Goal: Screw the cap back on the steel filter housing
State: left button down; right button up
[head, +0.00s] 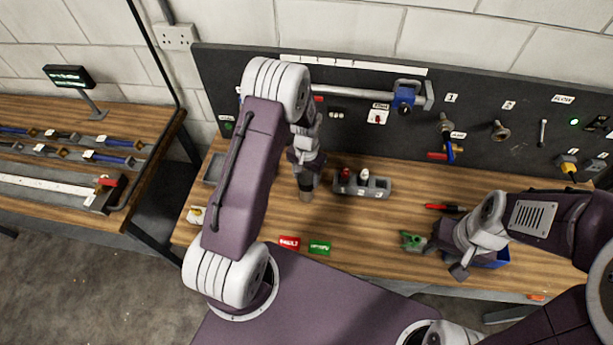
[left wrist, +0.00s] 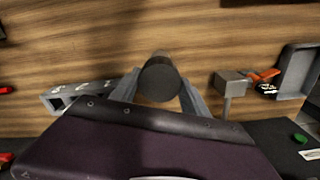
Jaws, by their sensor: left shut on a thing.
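A dark round cap (left wrist: 160,80) sits between the two grey fingers of my left gripper (left wrist: 160,98) in the left wrist view. In the head view my left gripper (head: 306,176) points down over the bench and is shut on the cap. A short cylinder, apparently the steel filter housing (head: 306,195), shows directly below it. I cannot tell whether cap and housing touch or how the threads sit. My right gripper (head: 446,259) hangs low at the right of the bench, by a blue bin; its jaws are unclear.
A grey numbered tray (head: 362,187) with small parts stands just right of the housing. Red and green tags (head: 304,245) lie near the front edge. A green item (head: 411,240) and a red pen-like item (head: 444,208) lie right. A dark panel (head: 350,140) stands behind.

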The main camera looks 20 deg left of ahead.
pick_arm(q)
jog(key=m, duration=0.4)
jog(key=shift+m, duration=0.3)
jog(key=shift+m, duration=0.8)
jog(key=m, duration=0.3)
jog(key=shift+m, duration=0.3)
jog(key=m, duration=0.4)
jog(key=shift+c, duration=2.3)
grip_release()
jog(key=shift+c, duration=0.7)
